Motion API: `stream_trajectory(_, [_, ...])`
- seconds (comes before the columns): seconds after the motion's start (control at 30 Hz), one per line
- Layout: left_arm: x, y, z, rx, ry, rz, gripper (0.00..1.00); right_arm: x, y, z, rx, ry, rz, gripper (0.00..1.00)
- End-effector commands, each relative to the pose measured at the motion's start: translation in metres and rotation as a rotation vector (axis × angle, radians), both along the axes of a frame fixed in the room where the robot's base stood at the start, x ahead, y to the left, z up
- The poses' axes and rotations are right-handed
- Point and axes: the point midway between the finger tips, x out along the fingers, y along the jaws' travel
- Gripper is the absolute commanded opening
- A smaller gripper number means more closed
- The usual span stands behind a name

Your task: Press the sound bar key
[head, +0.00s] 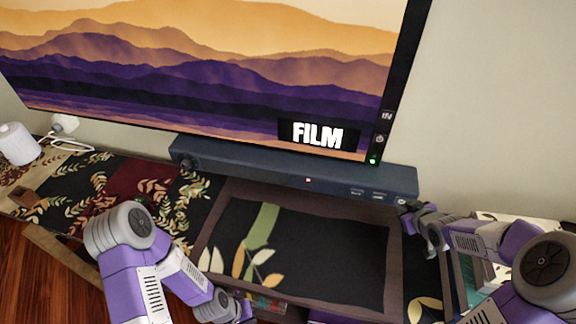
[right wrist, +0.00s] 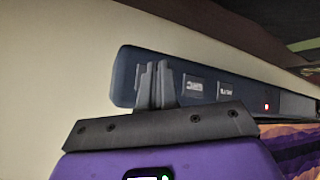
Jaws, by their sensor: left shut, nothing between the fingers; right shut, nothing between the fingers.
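In the right wrist view the bar (right wrist: 125,80) shows with the same keys (right wrist: 194,85), whose labels are too blurred to read. My right gripper (head: 403,204) is shut and empty at the bar's right end, beside the right key; contact is unclear. In the wrist view its fingertips (right wrist: 158,66) cover part of the bar's face. My left gripper (head: 243,308) is shut, low at the bottom edge, far from the bar.
A large screen (head: 200,70) reading "FILM" stands behind the bar, with buttons on its right frame (head: 381,130). A dark leaf-patterned mat (head: 310,240) lies clear in front. A white object (head: 18,143) and a cable are at far left.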

Motion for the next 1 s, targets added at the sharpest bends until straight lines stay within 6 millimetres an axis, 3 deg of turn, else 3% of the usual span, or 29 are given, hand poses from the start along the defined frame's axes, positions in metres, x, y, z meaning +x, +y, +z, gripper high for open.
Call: stream_trajectory(1.0, [0.0000, -0.0001, 0.0041, 0.000, 0.000, 0.000, 0.00, 0.0086, -0.0027, 0.0000, -0.001, 0.000, 0.001, 0.00])
